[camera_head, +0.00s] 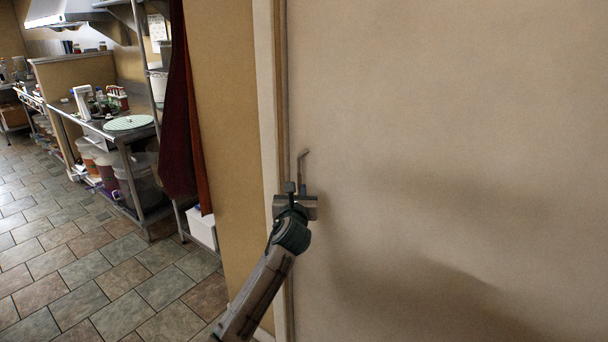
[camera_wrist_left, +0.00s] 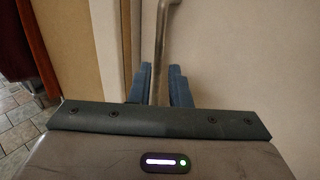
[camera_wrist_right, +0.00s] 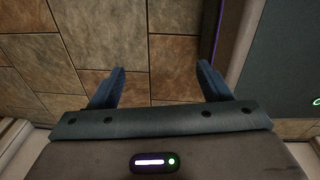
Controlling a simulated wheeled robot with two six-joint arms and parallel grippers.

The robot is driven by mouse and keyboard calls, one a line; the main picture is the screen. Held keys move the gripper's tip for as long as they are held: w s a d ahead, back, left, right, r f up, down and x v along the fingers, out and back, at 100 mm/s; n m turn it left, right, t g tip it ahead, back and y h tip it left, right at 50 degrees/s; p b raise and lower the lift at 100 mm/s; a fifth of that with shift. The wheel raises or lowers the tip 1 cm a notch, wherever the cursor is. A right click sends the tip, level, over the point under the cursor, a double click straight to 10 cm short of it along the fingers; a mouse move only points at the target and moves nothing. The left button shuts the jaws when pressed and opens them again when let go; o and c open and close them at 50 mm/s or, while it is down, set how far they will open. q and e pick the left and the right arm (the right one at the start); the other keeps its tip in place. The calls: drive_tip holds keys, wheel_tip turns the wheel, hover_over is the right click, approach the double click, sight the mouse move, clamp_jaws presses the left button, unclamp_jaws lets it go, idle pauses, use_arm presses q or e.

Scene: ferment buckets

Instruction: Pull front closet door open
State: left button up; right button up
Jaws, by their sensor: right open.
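The closet door (camera_head: 450,130) is a plain beige panel that fills the right of the head view. Its left edge lies along the frame (camera_head: 267,120), and it looks closed. A thin bent metal handle (camera_head: 302,165) stands near that edge; its bar also shows in the left wrist view (camera_wrist_left: 161,40). My left gripper (camera_head: 296,188) is at the handle, with its blue fingers (camera_wrist_left: 161,78) close in on both sides of the bar. My right gripper (camera_wrist_right: 161,78) is open and empty above the tiled floor, out of the head view.
Left of the door frame is a tan wall end with a dark red cloth (camera_head: 177,120) hanging beside it. Farther left stand a steel counter (camera_head: 130,135) and buckets (camera_head: 143,180) below it. The tiled floor (camera_head: 90,270) at lower left is clear.

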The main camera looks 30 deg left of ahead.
sight(299, 177)
use_arm(q)
drive_tip(key=x, duration=0.4)
drive_tip(key=shift+w+a+r+p, duration=0.1)
drive_tip(key=shift+w+a+p, duration=0.2)
drive_tip(key=shift+p, duration=0.05)
drive_tip(key=x, duration=0.4)
drive_tip(key=shift+w, duration=0.15)
drive_tip(key=shift+w+a, duration=0.15)
drive_tip(key=shift+w, duration=0.1)
use_arm(e)
drive_tip(key=shift+s+a+r, duration=0.3)
drive_tip(key=shift+s+r, duration=0.2)
drive_tip(key=shift+r, duration=0.05)
use_arm(q)
drive_tip(key=shift+c, duration=0.5)
drive_tip(key=shift+f, duration=0.25)
clamp_jaws()
use_arm(e)
drive_tip(key=shift+s+d, duration=0.1)
